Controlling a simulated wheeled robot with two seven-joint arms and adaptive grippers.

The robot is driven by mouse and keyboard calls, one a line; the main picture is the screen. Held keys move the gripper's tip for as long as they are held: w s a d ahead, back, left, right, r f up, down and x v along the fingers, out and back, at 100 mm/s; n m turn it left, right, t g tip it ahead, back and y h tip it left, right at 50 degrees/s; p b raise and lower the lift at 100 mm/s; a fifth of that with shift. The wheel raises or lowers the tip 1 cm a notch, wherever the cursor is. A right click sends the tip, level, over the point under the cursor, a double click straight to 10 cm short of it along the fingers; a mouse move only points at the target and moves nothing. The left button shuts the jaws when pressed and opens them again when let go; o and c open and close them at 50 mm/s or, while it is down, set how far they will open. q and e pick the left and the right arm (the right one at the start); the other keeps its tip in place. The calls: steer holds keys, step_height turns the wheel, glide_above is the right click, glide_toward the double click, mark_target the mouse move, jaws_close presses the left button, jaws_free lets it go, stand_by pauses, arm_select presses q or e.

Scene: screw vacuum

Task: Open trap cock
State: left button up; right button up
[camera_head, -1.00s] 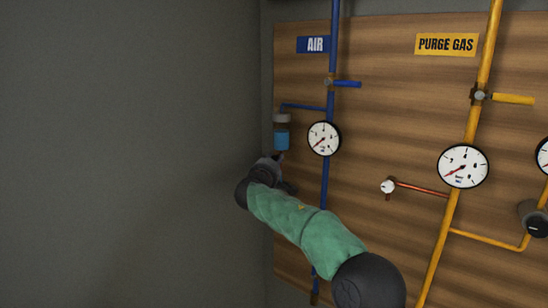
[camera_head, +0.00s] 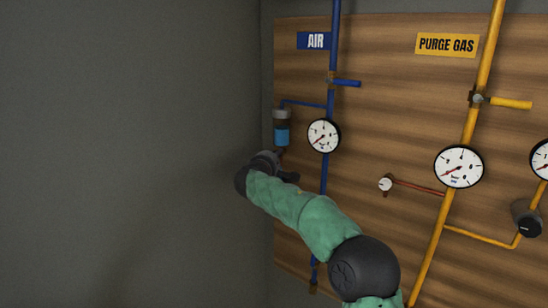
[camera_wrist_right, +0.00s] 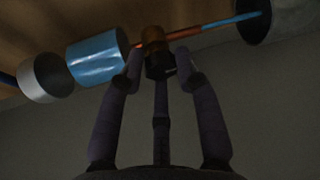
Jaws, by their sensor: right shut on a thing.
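The blue liquid trap (camera_head: 281,135) hangs from the air line at the left edge of the wooden panel. It also shows in the right wrist view (camera_wrist_right: 97,55). The trap cock (camera_wrist_right: 156,48), a small brass and dark fitting, sits at the trap's end beside a copper-coloured pipe. My right gripper (camera_wrist_right: 160,70) has its three fingers closed around the cock's dark part. In the head view, my right gripper (camera_head: 279,158) is just below the trap and hides the cock. My left gripper is not in view.
The blue air pipe (camera_head: 326,170) with its gauge (camera_head: 324,135) runs close to the right of my gripper. Yellow purge gas pipes (camera_head: 470,125) and gauges stand further right. A bare grey wall (camera_head: 130,150) lies to the left.

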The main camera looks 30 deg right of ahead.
steer(key=o, duration=1.1)
steer(key=shift+f, duration=0.25)
steer(key=shift+r, duration=0.1)
